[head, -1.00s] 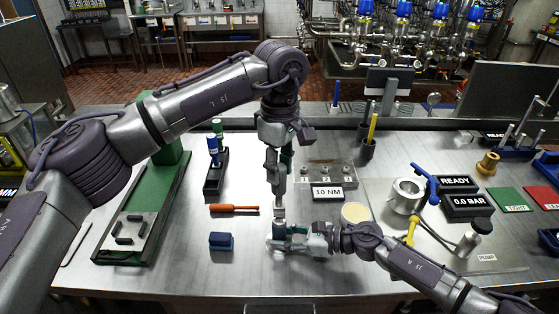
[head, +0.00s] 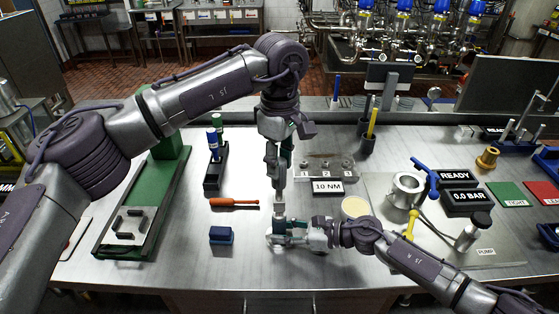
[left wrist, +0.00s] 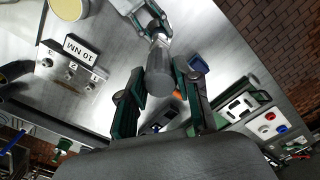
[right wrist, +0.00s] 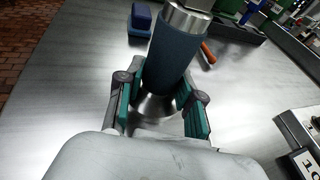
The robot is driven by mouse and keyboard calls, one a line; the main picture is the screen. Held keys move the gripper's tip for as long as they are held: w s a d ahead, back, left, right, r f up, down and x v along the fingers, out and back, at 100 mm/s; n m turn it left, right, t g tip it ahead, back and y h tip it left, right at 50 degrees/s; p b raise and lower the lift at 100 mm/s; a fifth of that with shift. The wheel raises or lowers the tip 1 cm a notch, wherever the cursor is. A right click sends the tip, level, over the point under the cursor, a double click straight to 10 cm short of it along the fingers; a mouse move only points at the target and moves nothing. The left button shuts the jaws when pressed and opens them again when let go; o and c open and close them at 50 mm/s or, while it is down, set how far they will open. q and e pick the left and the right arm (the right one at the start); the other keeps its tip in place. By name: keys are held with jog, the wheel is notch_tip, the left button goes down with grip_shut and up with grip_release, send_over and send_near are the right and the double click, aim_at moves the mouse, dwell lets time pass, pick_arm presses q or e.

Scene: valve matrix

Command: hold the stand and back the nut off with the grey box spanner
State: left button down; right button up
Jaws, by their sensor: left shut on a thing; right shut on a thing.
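My left gripper (head: 279,188) points straight down and is shut on the grey box spanner, a grey cylinder (left wrist: 160,76) in the left wrist view. The spanner stands upright over the stand in the head view. My right gripper (head: 284,234) comes in from the right, low over the table, and is shut around the stand.
A blue block (head: 221,236) and an orange-handled tool (head: 235,202) lie left of the stand. A round cream disc (head: 355,207) and pump plate (head: 500,258) are to the right.

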pick_arm(q)
jog(key=shift+f, duration=1.05)
dwell(0.4)
jog(key=n, duration=0.3)
jog(key=shift+n, duration=0.3)
jog(key=n, duration=0.3)
dwell(0.3)
jog(key=shift+n, duration=1.9)
